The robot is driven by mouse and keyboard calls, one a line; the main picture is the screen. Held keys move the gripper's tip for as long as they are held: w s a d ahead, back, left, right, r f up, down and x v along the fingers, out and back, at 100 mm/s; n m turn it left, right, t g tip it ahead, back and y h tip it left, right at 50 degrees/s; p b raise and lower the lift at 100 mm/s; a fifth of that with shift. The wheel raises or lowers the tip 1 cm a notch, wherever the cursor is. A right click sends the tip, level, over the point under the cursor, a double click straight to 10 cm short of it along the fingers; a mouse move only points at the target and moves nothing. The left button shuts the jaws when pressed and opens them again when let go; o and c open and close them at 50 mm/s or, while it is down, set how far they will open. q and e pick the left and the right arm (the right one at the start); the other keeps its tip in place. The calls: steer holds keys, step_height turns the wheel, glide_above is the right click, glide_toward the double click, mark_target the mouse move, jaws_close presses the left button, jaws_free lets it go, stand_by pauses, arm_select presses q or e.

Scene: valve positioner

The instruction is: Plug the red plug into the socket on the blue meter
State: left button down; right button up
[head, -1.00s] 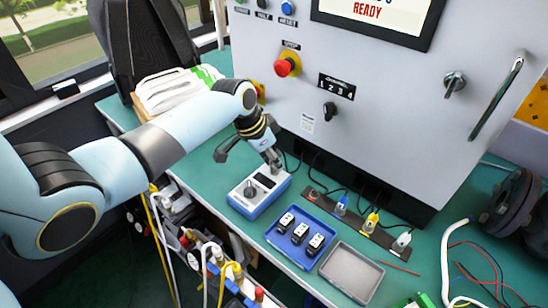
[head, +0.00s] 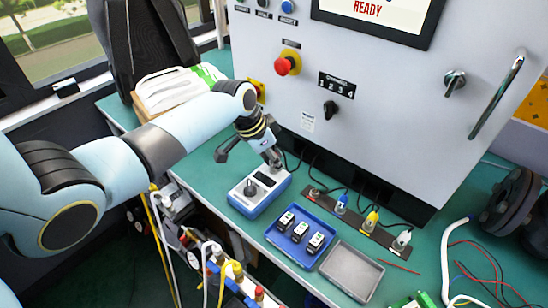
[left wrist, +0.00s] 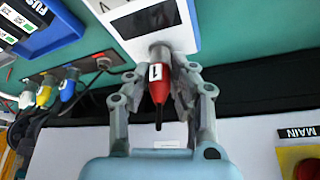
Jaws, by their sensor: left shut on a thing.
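The blue meter (head: 259,190) stands on the green bench, with a grey knob and a dark display on its pale top face. Its face also shows at the top of the left wrist view (left wrist: 185,32). My left gripper (head: 274,164) is at the meter's far right end. In the left wrist view my left gripper (left wrist: 160,74) is shut on the red plug (left wrist: 159,88), which has a white label marked 1. The plug's front end meets a grey round part at the meter's edge. The socket is hidden there, and I cannot tell how deep the plug sits.
A dark strip (head: 358,220) holds blue, yellow and white plugs. A blue tray (head: 277,240) with black blocks and a grey tray (head: 352,272) lie right of the meter. The grey cabinet (head: 390,120) rises close behind my left gripper.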

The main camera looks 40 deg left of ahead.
arm_select(q)
steer(key=shift+s+f, duration=0.1)
steer(key=c, duration=1.5)
jaws_free()
steer(key=o, duration=0.7)
steer(key=shift+o, duration=0.2)
steer(key=p+v, duration=0.7)
steer(key=p, duration=0.1)
